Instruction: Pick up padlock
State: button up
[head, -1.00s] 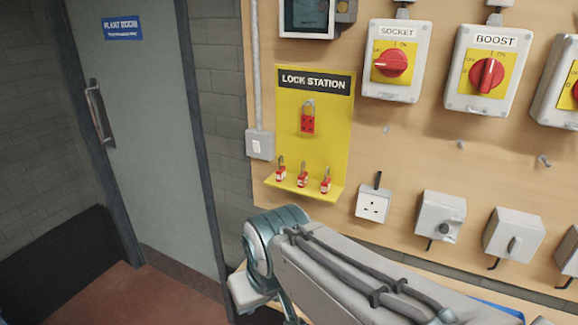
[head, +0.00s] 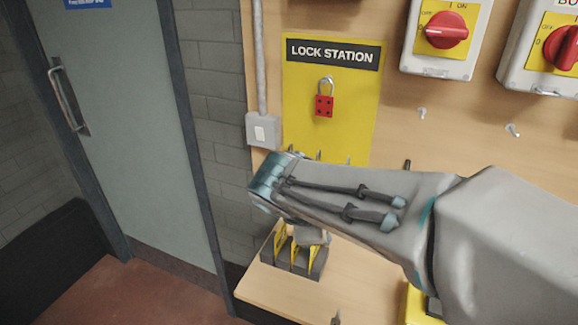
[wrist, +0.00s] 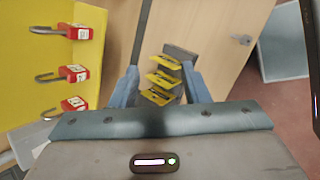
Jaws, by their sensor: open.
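Three small red padlocks show at the left of the wrist view: a top one (wrist: 83,32), a middle one (wrist: 77,73) and a lower one (wrist: 74,104). They have pale bands and grey shackles and stand by the yellow lock station board (wrist: 30,75). In the head view my arm hides their bodies. My gripper (wrist: 160,70) is open, with nothing between its fingers. The padlocks are left of and apart from its fingers.
A grey holder with yellow tags (head: 298,258) stands on the wooden bench (head: 265,290); its tags (wrist: 162,78) appear beyond my fingers. Switch boxes with red knobs (head: 445,32) are on the wall at right. A door (head: 130,130) is at left.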

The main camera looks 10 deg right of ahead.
jog(key=w+a+r+n+t+h+b, duration=0.1)
jog(key=w+a+r+n+t, duration=0.2)
jog(key=w+n, duration=0.35)
jog(key=w+a+r+n+t+h, duration=0.1)
jog(key=w+a+n+t, duration=0.2)
jog(key=w+a+n, duration=0.35)
jog(key=shift+n, duration=0.7)
jog(key=x, duration=0.4)
jog(key=d+p+x, duration=0.1)
jog(key=x, duration=0.3)
jog(key=s+x, duration=0.1)
jog(key=x, duration=0.3)
jog(key=shift+w+d+r, duration=0.2)
jog(key=shift+w+d, duration=0.05)
jog(key=shift+d, duration=0.3)
grip_shut()
